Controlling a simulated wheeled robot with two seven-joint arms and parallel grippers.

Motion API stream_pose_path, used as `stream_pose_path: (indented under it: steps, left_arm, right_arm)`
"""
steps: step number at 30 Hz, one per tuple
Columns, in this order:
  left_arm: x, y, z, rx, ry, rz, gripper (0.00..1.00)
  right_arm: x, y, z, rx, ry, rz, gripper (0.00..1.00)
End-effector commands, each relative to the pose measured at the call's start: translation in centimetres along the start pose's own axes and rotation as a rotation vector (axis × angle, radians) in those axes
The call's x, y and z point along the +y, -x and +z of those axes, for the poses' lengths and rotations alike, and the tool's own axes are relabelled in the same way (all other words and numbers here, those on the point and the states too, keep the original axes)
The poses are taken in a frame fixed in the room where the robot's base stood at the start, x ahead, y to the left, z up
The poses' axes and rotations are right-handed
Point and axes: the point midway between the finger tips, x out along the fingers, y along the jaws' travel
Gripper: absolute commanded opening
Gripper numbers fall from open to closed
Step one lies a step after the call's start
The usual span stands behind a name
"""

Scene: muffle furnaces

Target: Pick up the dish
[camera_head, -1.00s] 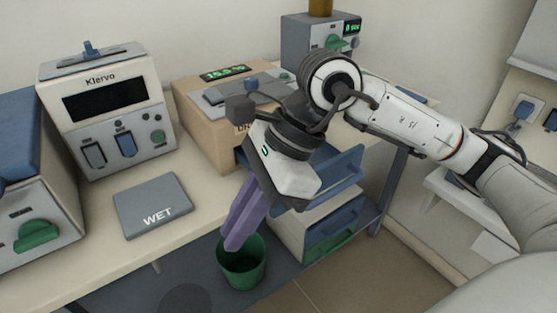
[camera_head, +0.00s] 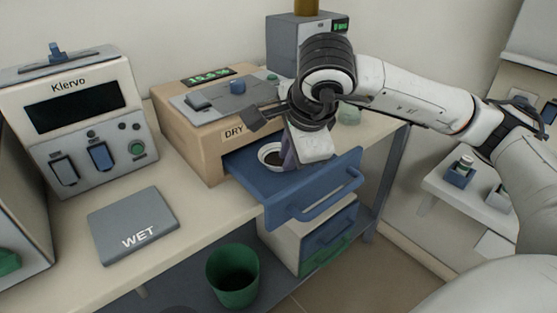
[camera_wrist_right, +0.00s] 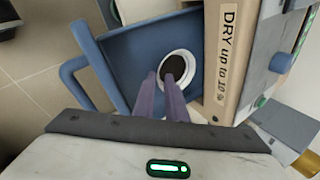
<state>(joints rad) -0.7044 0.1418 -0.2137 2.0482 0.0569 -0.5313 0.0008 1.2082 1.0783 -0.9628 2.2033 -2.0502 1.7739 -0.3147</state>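The dish (camera_head: 270,155) is a small round white bowl with dark contents, resting in the pulled-out blue drawer (camera_head: 256,184) of the tan machine marked DRY. It also shows in the right wrist view (camera_wrist_right: 191,58). My right gripper (camera_head: 288,158) is at the dish's side, partly hiding it in the head view. In the right wrist view its purple fingers (camera_wrist_right: 160,77) have a narrow gap between their tips. One tip overlaps the dish's inside and the other lies just outside its rim. Contact is not clear. My left gripper is not in view.
The tan DRY machine (camera_head: 190,135) stands behind the drawer. The drawer's handle (camera_head: 325,197) sticks out in front. A grey WET plate (camera_head: 133,222) lies on the bench, beside the Klervo device (camera_head: 82,145). A green bin (camera_head: 232,275) stands below.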

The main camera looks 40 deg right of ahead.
Motion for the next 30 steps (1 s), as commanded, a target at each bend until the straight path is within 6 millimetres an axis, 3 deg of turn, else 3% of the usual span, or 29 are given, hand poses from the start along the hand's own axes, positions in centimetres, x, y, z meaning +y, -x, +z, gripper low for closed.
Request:
stream_pose_path:
  steps: [3, 7, 14, 16, 30]
  left_arm:
    - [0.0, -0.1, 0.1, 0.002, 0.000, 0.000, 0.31]
    - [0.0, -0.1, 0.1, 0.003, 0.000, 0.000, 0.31]
    - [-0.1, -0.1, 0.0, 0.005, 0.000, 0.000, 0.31]
    - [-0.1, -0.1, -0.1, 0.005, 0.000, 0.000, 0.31]
    - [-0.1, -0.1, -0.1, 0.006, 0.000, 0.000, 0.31]
  right_arm:
    - [0.2, -1.9, -0.1, 0.002, 0.000, 0.004, 0.12]
    - [0.2, -2.9, -0.1, 0.000, 0.000, 0.002, 0.12]
    - [0.1, -3.0, 0.0, -0.001, 0.000, 0.001, 0.12]
    - [0.1, -3.0, 0.0, -0.001, 0.000, 0.001, 0.00]
    - [0.1, -2.6, -0.1, -0.001, 0.000, 0.000, 0.00]
